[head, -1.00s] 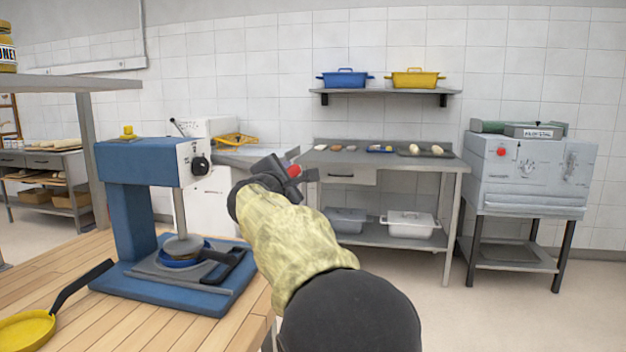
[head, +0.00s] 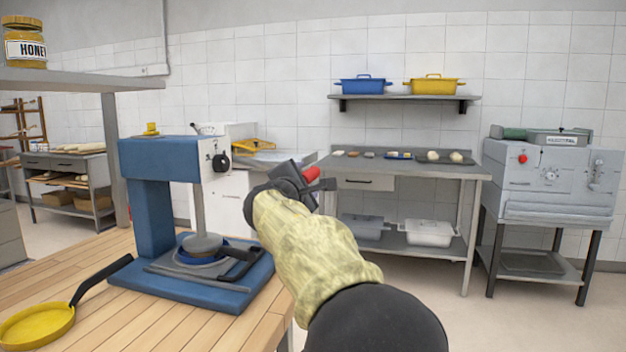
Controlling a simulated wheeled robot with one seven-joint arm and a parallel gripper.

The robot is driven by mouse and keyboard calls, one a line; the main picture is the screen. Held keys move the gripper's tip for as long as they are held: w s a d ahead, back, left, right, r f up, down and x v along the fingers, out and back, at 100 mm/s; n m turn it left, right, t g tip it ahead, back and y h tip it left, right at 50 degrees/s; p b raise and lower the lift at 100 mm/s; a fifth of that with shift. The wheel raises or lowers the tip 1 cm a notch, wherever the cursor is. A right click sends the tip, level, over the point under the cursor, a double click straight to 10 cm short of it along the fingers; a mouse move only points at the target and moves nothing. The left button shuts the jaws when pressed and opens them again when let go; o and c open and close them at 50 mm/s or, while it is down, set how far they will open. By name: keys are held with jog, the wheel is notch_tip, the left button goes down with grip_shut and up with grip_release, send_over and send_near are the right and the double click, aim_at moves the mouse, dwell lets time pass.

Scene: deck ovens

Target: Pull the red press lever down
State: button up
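A blue press (head: 160,175) with a black side knob stands on the wooden table at left in the head view. Its grey plunger is down on a round dish at its base. My gripper (head: 308,178) is to the right of the press, with a gap between them in the picture. A small red piece (head: 313,174) shows at the dark fingers. I cannot tell whether this is the press lever's end or whether the fingers hold it. No lever bar is clearly visible between the black knob and my gripper. My forearm hides part of the area below.
A yellow pan (head: 38,325) lies on the wooden table (head: 120,325) in front of the press. A steel table (head: 400,165) stands behind my gripper, and a grey oven (head: 550,185) is at right. Open floor lies at front right.

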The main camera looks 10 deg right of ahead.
jog(key=shift+a+f, duration=0.15)
jog(key=shift+f, duration=0.1)
jog(key=shift+s+a, duration=0.25)
jog(key=shift+s, duration=0.25)
jog(key=v, duration=1.6)
jog(key=shift+s+r, duration=0.25)
jog(key=shift+d, duration=0.1)
